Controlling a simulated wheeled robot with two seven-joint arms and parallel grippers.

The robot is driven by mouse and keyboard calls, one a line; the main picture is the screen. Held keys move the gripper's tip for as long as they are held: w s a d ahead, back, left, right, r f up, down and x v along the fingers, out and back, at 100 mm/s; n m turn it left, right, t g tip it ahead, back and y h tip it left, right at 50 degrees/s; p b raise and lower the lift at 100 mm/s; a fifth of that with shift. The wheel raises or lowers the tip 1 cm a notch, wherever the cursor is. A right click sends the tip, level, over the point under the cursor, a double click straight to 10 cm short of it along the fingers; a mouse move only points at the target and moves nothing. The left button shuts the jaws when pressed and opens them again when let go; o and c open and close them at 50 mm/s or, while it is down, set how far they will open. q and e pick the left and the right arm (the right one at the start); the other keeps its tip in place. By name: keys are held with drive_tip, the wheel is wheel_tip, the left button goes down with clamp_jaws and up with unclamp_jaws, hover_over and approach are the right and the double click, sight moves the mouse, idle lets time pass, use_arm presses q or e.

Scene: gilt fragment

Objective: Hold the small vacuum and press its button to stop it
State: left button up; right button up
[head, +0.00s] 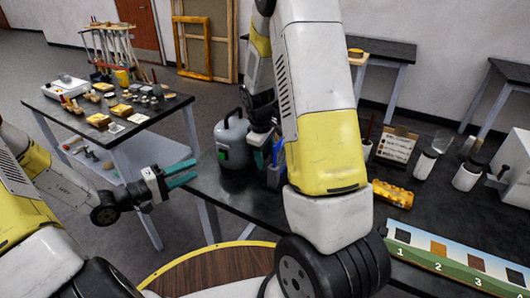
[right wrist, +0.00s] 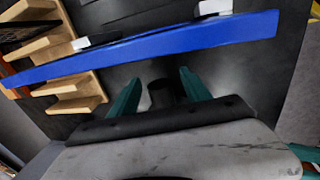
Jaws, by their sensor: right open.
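The small vacuum (head: 232,137) looks like a grey rounded canister with a handle on top, standing upright at the left end of the dark table. A green patch, perhaps its button (head: 222,154), shows low on its front left. My right gripper (head: 268,152) is just right of it, partly hidden by my right arm. In the right wrist view the right gripper (right wrist: 160,88) has its teal fingers apart, with no clear hold on anything. My left gripper (head: 190,171) is open and empty, left of the vacuum, at the table's left edge.
A blue thing (head: 276,174) stands close to my right gripper; a long blue bar (right wrist: 150,46) crosses the right wrist view. A yellow block (head: 393,194), jars (head: 467,177) and a numbered board (head: 450,262) lie right. A crowded side table (head: 50,108) stands left.

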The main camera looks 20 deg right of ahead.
drive_tip(key=shift+c, duration=0.5)
clamp_jaws()
use_arm(q)
drive_tip(key=shift+c, duration=0.3)
idle(0.6)
clamp_jaws()
idle(1.1)
drive_tip(key=shift+d, duration=0.1)
idle(0.4)
